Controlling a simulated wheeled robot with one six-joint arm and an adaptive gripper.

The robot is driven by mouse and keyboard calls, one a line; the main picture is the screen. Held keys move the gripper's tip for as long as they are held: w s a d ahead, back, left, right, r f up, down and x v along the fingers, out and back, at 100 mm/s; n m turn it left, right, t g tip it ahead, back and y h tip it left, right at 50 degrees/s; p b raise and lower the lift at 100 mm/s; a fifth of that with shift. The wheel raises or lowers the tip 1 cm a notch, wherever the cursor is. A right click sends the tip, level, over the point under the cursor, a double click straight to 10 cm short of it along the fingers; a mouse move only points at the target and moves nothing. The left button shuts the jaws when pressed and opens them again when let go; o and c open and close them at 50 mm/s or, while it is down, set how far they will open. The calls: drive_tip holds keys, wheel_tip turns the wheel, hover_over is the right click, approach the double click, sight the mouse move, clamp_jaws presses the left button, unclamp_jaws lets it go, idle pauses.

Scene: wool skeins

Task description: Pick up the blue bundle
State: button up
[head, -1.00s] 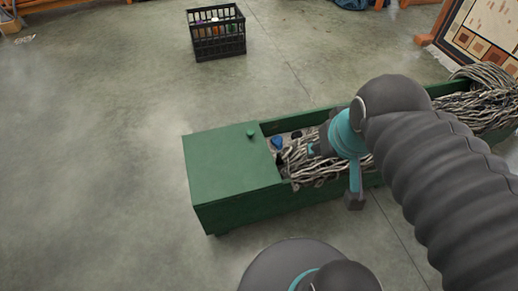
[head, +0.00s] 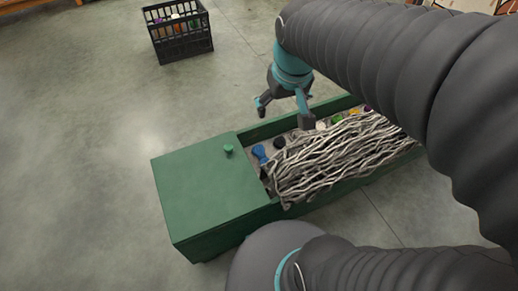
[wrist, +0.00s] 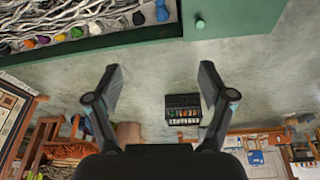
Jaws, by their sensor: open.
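The blue bundle (head: 259,153) lies inside the long green box (head: 205,190), close to the edge of its closed lid section, left of a pile of grey-white strands. It also shows in the wrist view (wrist: 162,11), at the top edge. My gripper (head: 284,117) is open and empty in the head view. It hangs above the far side of the box, up and to the right of the blue bundle. In the wrist view my gripper (wrist: 160,88) has its fingers wide apart with nothing between them.
A black bundle (head: 279,143) lies beside the blue one. Grey-white strands (head: 330,160) cover much of the box. White, green and yellow bundles sit along its far wall. A black crate (head: 180,40) with coloured bundles stands on open floor behind.

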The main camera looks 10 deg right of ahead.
drive_tip(key=w+f+g+b, duration=0.3)
drive_tip(key=w+f+b, duration=0.1)
drive_tip(key=w+f, duration=0.65)
drive_tip(key=n+g+b, duration=0.2)
drive_tip(key=b, duration=0.1)
approach(262, 155)
drive_tip(key=f, duration=0.3)
drive_tip(key=f+b, duration=0.1)
drive_tip(key=shift+s+d+f, duration=0.15)
drive_tip(key=shift+s+d, duration=0.05)
drive_tip(key=shift+d, duration=0.2)
drive_tip(key=shift+s+a+f+b, duration=0.1)
drive_tip(key=shift+s+f+b, duration=0.1)
drive_tip(key=shift+f, duration=0.65)
drive_tip(key=shift+s+a+f+b, duration=0.1)
drive_tip(key=shift+f+b, duration=0.05)
drive_tip(key=shift+f, duration=0.7)
drive_tip(key=shift+s+a+f+b, duration=0.1)
drive_tip(key=shift+s+f+b, duration=0.1)
drive_tip(key=shift+f, duration=0.65)
drive_tip(key=shift+f, duration=0.25)
drive_tip(key=c, duration=1)
